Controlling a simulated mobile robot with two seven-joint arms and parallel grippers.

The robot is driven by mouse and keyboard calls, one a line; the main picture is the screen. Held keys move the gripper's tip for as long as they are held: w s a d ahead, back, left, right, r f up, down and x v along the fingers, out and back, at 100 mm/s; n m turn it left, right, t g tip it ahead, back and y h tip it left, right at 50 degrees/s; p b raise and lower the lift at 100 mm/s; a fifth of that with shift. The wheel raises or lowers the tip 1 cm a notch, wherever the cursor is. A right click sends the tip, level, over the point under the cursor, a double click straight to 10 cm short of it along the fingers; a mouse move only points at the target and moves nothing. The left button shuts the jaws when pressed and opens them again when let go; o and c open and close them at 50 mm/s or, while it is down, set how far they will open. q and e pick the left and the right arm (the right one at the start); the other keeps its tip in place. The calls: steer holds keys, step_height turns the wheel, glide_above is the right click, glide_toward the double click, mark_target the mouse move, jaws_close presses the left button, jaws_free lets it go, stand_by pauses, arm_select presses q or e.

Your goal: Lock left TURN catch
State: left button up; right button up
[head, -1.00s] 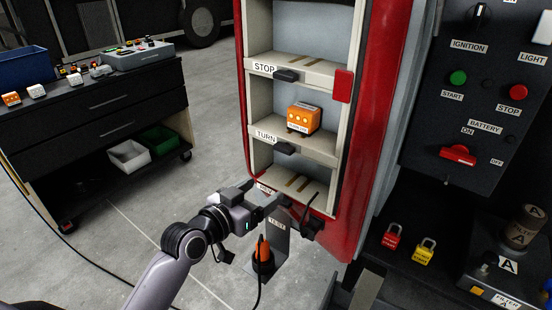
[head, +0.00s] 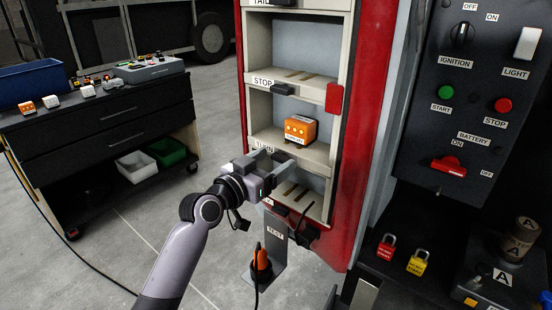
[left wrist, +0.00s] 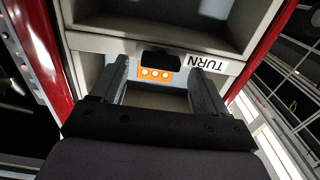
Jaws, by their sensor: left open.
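The TURN catch is a small black block (left wrist: 160,61) on the pale shelf front, beside the TURN label (left wrist: 206,62), in the left wrist view. It lies ahead of and between my open left fingers, which hold nothing; whether they touch it I cannot tell. An orange lamp unit (head: 300,129) sits in the bay above the TURN shelf front; its face with round lights (left wrist: 155,74) also shows in the left wrist view. My right gripper is not in view.
The STOP shelf above has a dark catch (head: 281,89) and a red block (head: 333,98) at its right. Below are a TEST stand (head: 275,236) and an orange-handled tool (head: 261,258). A switch panel (head: 470,135) stands at right, a black cart (head: 100,130) at left.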

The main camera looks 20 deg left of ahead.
arm_select(q)
steer(key=shift+x, duration=0.95)
steer(key=c, duration=1.1)
steer(key=shift+o, duration=0.2)
